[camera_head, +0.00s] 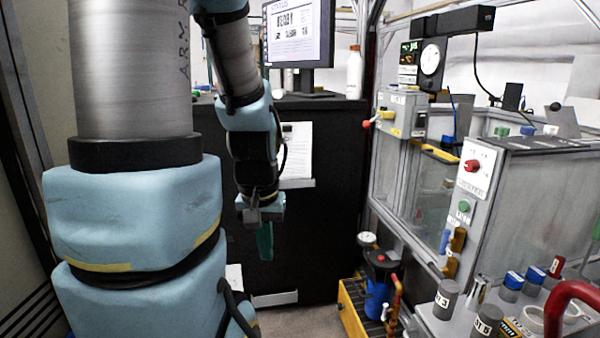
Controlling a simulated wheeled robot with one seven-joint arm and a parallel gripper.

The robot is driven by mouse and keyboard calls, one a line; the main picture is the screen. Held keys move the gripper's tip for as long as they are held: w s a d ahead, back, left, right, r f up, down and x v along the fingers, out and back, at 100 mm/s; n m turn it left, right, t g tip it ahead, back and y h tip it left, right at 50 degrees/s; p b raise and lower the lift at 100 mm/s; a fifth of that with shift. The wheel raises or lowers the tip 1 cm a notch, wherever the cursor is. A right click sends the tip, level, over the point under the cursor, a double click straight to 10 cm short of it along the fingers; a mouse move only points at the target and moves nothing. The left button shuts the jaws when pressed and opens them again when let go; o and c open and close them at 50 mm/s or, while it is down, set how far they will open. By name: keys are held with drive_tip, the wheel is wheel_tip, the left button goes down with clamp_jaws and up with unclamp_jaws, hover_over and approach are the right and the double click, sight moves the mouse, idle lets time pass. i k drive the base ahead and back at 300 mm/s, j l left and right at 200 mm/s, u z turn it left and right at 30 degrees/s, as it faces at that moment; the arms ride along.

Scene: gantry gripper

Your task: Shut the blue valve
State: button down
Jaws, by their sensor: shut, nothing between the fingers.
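A small upright blue handle (445,241) shows beside an orange-brown valve body (457,241) low on the front of the grey machine at the right; it looks like the blue valve. I cannot tell from its upright position whether it is open or shut. My gripper (265,242) hangs down in the middle of the view, in front of the black cabinet. Its green fingers look closed and hold nothing. It is well to the left of the blue handle and apart from it.
A yellow crate (352,312) with a blue canister (377,300) and a gauge stands on the floor between my gripper and the machine. A red button (472,166) and a green button (463,207) sit above the valve. Labelled cylinders (446,299) stand on the shelf at lower right.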

sight(446, 231)
drive_tip(key=i+j, duration=0.1)
drive_tip(key=i, duration=0.35)
drive_tip(key=i+j+z, duration=0.1)
drive_tip(key=i, duration=0.35)
